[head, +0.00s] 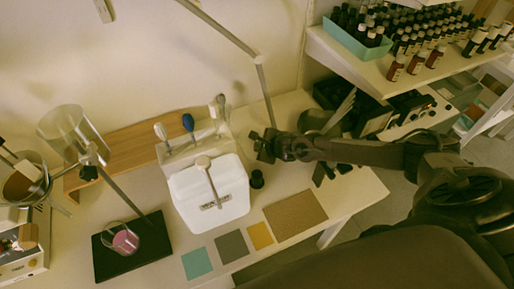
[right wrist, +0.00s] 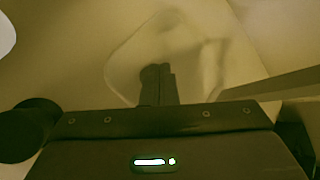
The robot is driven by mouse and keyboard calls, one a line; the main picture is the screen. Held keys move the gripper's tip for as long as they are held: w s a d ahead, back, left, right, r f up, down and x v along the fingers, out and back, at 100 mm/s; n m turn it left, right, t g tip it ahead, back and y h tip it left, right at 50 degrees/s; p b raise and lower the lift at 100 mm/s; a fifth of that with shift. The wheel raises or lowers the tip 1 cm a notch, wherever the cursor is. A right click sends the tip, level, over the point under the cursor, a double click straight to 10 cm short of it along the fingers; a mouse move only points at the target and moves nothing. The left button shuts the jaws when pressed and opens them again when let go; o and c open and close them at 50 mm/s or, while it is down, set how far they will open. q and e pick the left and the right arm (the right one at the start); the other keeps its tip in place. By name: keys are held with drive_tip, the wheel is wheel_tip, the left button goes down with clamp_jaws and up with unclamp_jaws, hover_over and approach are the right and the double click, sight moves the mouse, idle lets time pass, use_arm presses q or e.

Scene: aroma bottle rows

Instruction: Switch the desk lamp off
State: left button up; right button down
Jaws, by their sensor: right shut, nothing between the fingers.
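The desk lamp's thin jointed arm (head: 262,85) rises from behind my right gripper and bends up to the left, leaving the head view at the top. The lamp's head is out of view, and its base and switch are not clearly visible. My right gripper (head: 265,147) is shut and empty, low at the back of the table, just right of the white box. In the right wrist view its closed fingers (right wrist: 157,84) stand before a pale surface with a faint rounded outline and shadows. Whether they touch anything cannot be told. My left gripper is not in view.
Coloured squares (head: 294,214) lie in front. A bottle shelf (head: 352,65) and dark equipment (head: 408,105) are at right. A clear beaker (head: 124,240) stands at left.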

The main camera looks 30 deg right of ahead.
drive_tip(key=shift+r, duration=0.4)
wheel_tip(320, 180, up, 6)
drive_tip(key=p, duration=0.4)
drive_tip(key=shift+p, duration=0.35)
idle(0.3)
